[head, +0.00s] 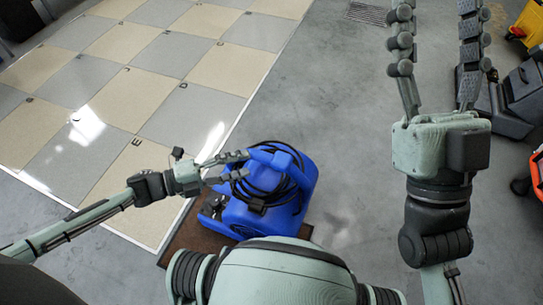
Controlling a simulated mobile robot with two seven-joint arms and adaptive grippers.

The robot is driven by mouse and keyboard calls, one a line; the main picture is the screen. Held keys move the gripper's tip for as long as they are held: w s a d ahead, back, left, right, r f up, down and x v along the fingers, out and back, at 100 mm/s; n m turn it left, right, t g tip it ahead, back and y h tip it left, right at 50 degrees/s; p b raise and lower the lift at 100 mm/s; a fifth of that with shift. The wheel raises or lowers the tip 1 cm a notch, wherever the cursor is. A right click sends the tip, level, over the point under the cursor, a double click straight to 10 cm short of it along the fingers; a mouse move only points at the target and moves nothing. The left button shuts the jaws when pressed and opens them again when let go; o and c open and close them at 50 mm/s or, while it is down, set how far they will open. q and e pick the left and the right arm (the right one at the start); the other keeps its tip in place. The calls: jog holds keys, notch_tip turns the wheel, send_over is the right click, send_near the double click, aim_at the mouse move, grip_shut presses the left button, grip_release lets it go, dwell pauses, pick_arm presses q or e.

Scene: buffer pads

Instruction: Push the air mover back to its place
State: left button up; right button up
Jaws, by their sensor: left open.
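The blue air mover (300,205) stands on the floor just in front of my body, with a coiled black cable on it. Its lower left side is over or beside a brown mat (185,240); my body hides the near part, so I cannot tell how much of it rests there. My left gripper (243,165) is at the air mover's upper left side, fingers apart and pointing at it; I cannot tell whether they touch it. My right gripper (436,18) is raised to the right, its fingers wide apart and empty, away from the air mover.
A checkered beige and grey tiled area (150,95) with letters lies to the left. Bare grey concrete (325,90) is clear beyond the air mover. A floor grate (367,13) is at the top. Dark equipment (522,90) and a yellow item (532,22) stand at the right edge.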

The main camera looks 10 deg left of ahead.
aim_at(257, 160)
pick_arm(q)
jog(key=x, duration=0.7)
jog(key=shift+w+d+b, duration=0.1)
jog(key=shift+w+b, duration=0.05)
jog(key=shift+b, duration=0.2)
grip_shut()
